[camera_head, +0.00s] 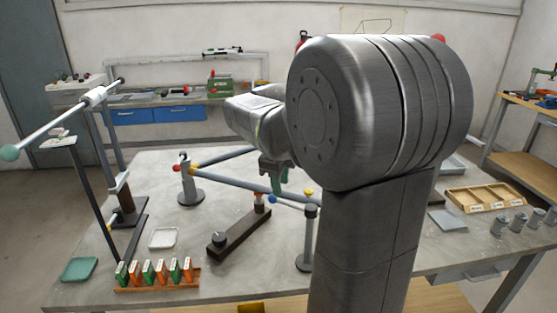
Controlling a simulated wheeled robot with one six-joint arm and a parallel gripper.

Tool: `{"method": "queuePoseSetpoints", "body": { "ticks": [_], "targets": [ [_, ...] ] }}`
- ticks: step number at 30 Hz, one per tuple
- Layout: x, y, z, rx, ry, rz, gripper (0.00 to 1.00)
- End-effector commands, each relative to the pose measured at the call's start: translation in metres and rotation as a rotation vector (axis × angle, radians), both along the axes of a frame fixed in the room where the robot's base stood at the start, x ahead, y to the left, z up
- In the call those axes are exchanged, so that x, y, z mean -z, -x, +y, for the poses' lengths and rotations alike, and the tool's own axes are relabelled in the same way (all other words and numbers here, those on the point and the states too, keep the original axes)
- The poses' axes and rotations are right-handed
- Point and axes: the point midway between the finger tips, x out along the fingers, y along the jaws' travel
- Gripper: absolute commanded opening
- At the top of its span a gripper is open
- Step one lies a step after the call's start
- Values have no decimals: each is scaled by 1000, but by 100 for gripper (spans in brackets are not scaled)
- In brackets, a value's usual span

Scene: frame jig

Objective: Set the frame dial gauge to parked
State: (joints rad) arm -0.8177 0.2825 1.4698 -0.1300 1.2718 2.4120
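The frame jig has grey tubes (240,181) joined with yellow, blue and red fittings, held on posts at the table's middle. A dark bar (238,230) lies below them, with a red-topped post (259,203) at one end and a dark knob (219,239) at the other. I cannot tell which part is the frame dial gauge; no dial face is readable. My gripper (276,180) points down at the upper tube, close to it or in front of it. Its fingers are small and partly hidden by my arm, so their opening and any contact cannot be told.
A tall stand at left carries a slanted rod (50,123) with a green ball end. A rack of red and green blocks (155,275), a white tray (163,238) and a green tray (79,270) lie in front. A wooden tray (483,198) and grey cylinders (519,221) are at right.

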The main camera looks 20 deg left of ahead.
Motion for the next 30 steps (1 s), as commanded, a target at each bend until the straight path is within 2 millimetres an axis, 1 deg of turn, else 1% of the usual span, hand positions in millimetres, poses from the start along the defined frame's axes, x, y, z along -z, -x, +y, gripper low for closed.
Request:
{"method": "queuePoseSetpoints", "body": {
  "ticks": [1,6,9,12,17,30],
  "targets": [
    [-13,2,1,-2,-4,-4,32],
    [-49,8,1,-1,-3,-2,32],
    [-65,11,1,-1,-3,-2,32],
    [-75,13,0,0,-1,-1,32],
    [-82,14,0,0,1,1,32],
    [-81,14,0,0,0,1,32]
  ]
}}
